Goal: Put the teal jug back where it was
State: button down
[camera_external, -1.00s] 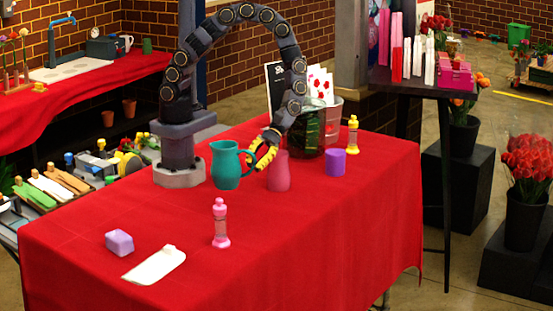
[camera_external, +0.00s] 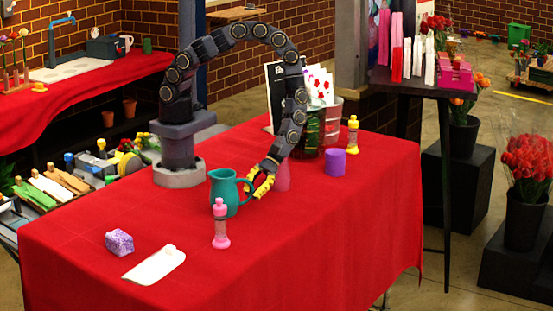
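The teal jug (camera_external: 224,193) stands upright at the middle left of the red table, its handle (camera_external: 246,187) facing right. My gripper (camera_external: 254,188), with yellow fingers, reaches down from the right and appears closed around this handle. The fingertips partly cover the handle. I cannot tell whether the jug's base touches the cloth or hangs slightly above it. A pink vase (camera_external: 283,178) stands just behind and right of my gripper, partly hidden by it.
A pink bottle (camera_external: 221,226) stands close in front of the jug. A purple patterned block (camera_external: 119,242) and a white board (camera_external: 155,265) lie front left. A purple cylinder (camera_external: 335,162) and a yellow bottle (camera_external: 352,137) stand right. The red table's (camera_external: 340,240) front right is clear.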

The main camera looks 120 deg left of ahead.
jog(key=c, duration=1.2)
grip_release()
jog(key=shift+o, duration=0.2)
jog(key=v, duration=1.1)
jog(key=s+d+r+m+g+y, duration=0.2)
jog(key=s+d+r+m+y, duration=0.2)
jog(key=s+r+m, duration=0.6)
jog(key=s+a+r+m+t+y, duration=0.1)
jog(key=s+r+m+y, duration=0.5)
jog(key=s+m, duration=0.6)
jog(key=shift+a+r+t, duration=0.3)
jog(key=shift+a+r, duration=0.4)
jog(key=shift+r, duration=0.65)
